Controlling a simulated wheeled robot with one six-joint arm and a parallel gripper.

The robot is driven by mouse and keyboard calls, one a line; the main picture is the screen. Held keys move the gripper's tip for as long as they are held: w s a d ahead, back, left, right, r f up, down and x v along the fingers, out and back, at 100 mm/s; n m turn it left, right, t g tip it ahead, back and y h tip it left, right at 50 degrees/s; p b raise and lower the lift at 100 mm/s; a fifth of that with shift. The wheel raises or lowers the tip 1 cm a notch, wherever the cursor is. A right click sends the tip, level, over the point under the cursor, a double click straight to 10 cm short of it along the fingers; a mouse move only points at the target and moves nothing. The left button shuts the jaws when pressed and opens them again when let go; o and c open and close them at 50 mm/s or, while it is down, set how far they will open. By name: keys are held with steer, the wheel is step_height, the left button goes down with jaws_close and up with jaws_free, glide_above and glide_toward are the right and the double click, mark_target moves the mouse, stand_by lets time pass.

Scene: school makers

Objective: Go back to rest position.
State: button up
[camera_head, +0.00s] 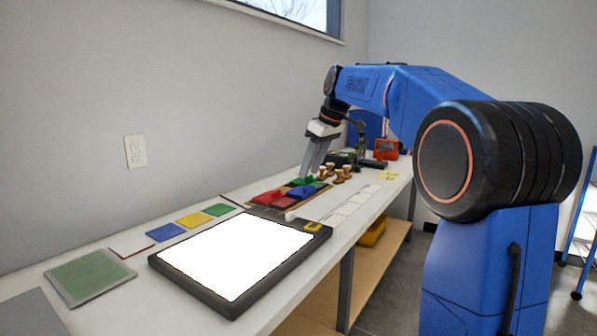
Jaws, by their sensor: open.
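My blue arm reaches from the right over the white bench (120,279). My gripper (308,172) points down above the far part of the bench, close to the coloured blocks. Its grey fingers look parted, and I see nothing held between them. Red, blue and green blocks (272,198) lie in a tray just below and beside the fingertips. I cannot tell whether the fingertips touch anything there.
A black-framed light panel (236,256) lies at the front of the bench. Coloured squares, including a green one (90,277), line the wall side. Several wooden stamps (340,176) and an orange device (386,149) stand farther back. A yellow bin (371,232) sits on the lower shelf.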

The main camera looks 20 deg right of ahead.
steer(key=s+a+f+m+h, duration=0.1)
steer(key=s+f+m, duration=0.1)
steer(key=s+f, duration=0.6)
steer(key=s+a+f+m, duration=0.2)
steer(key=s+f, duration=0.7)
steer(key=s, duration=1)
steer(key=s+a+f+m+t+h, duration=0.1)
steer(key=s+a+f+m, duration=0.1)
steer(key=s+f, duration=0.7)
steer(key=s+m, duration=0.1)
steer(key=s, duration=0.3)
steer(key=shift+s+f+h, duration=0.15)
steer(key=shift+s+h, duration=0.15)
stand_by(1.4)
